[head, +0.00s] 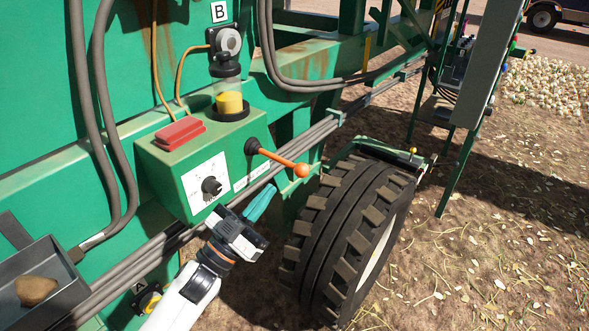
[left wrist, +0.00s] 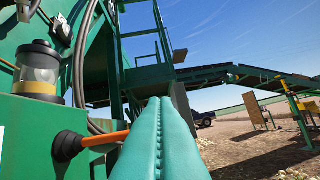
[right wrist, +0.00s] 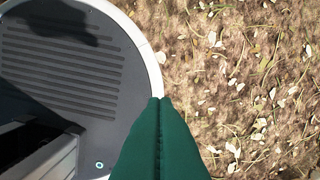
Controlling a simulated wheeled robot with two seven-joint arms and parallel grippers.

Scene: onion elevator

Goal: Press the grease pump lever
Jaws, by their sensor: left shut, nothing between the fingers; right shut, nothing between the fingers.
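My right gripper (right wrist: 160,101) is shut and empty, over the ground, away from the pump.
A large black tyre (head: 345,232) stands right of the lever. A red cover (head: 180,132) and a dial (head: 210,186) are on the box. Grey pipes (head: 130,265) run along the machine below it.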

